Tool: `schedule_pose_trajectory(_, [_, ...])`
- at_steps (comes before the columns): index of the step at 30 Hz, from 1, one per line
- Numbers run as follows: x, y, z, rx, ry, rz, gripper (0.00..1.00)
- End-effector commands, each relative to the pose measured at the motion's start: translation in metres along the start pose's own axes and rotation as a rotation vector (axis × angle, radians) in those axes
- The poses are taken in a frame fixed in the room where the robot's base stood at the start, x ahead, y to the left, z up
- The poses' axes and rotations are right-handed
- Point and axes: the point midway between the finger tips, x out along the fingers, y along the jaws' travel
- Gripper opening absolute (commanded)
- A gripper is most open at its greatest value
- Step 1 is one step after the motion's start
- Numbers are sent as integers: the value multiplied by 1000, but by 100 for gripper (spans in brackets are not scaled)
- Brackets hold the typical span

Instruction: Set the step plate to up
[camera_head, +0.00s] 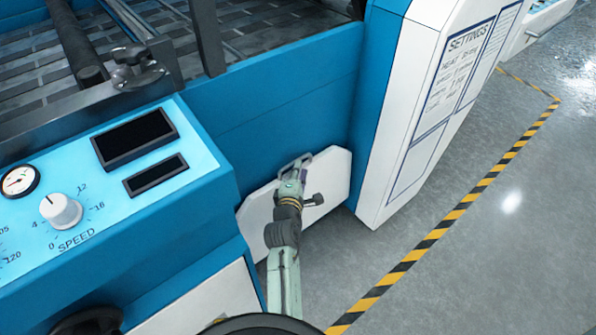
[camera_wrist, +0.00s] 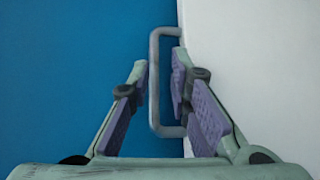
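The step plate (camera_head: 331,176) is a white panel with cut corners, low against the blue machine side in the head view. Its tilt is hard to judge from here. A grey loop handle (camera_head: 301,160) stands at its upper edge, by the blue panel. In the wrist view, the handle (camera_wrist: 154,85) crosses the border between blue panel and white plate (camera_wrist: 255,65). My gripper (camera_head: 294,180) is at the handle, with the arm hiding part of the plate. In the wrist view, my gripper (camera_wrist: 161,85) is open, its purple-padded fingers on either side of the handle's long bar, with gaps showing.
The blue control console (camera_head: 110,185) with a speed knob (camera_head: 61,210) is at left. A white cabinet with a settings sheet (camera_head: 455,85) stands close on the right. Grey floor (camera_head: 490,230) with a striped yellow-black line (camera_head: 440,232) is open beyond.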

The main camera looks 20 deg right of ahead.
Motion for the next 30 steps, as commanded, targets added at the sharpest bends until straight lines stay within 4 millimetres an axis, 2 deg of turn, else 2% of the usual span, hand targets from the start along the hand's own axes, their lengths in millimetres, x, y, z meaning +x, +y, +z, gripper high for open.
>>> schedule_pose_trajectory(5, [-1,10,2,3,0,3,18])
schedule_pose_trajectory(18, [-15,85,15,2,-1,3,18])
schedule_pose_trajectory(23, [-17,96,17,0,-1,2,18])
schedule_pose_trajectory(30, [-17,97,17,0,0,0,18])
